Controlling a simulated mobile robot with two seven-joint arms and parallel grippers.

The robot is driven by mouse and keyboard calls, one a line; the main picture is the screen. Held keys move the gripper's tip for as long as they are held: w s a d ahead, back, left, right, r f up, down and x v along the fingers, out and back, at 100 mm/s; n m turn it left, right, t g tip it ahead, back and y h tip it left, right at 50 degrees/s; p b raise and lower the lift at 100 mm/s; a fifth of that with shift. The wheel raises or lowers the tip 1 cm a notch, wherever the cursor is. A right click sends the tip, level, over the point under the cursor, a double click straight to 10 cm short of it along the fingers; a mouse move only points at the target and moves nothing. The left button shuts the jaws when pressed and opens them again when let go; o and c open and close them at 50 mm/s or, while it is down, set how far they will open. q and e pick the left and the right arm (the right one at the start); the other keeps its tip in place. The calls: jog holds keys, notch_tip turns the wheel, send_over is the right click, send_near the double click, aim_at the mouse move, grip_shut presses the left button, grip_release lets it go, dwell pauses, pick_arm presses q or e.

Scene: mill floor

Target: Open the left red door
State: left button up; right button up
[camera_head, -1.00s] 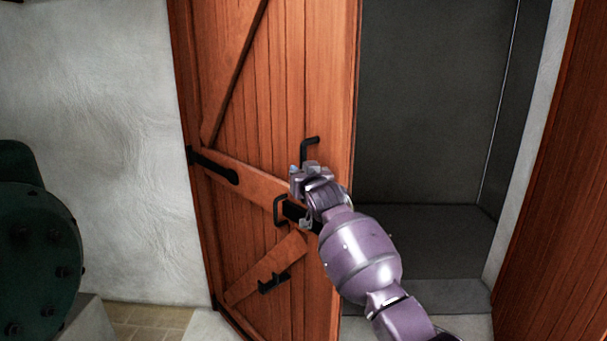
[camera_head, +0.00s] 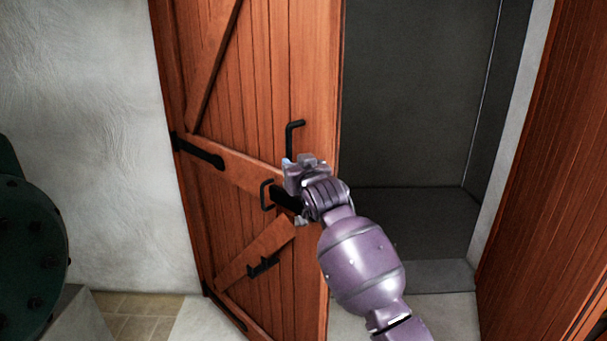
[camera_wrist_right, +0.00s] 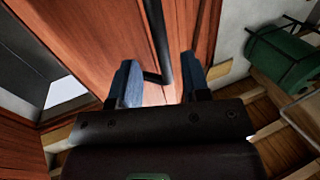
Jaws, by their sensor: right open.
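The left red door (camera_head: 255,100) is a plank door with diagonal braces and black hinge straps. It stands ajar, with a dark opening to its right. A black bent bar (camera_head: 291,138) rises near its free edge. My right gripper (camera_head: 292,172) is at the door's face, just below that bar, and partly hides the black latch (camera_head: 267,195). In the right wrist view, my right gripper (camera_wrist_right: 160,82) is open, with blue fingertips apart. The black bar (camera_wrist_right: 158,40) ends in a bend between them; contact cannot be told. My left gripper is not in view.
The dark recess (camera_head: 415,110) behind the doorway is empty where visible. Another red door (camera_head: 545,200) stands at the right. A green machine (camera_head: 30,250) sits at the lower left, beside a pale wall (camera_head: 75,100).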

jog(key=shift+v, duration=2.35)
jog(key=shift+a, duration=0.1)
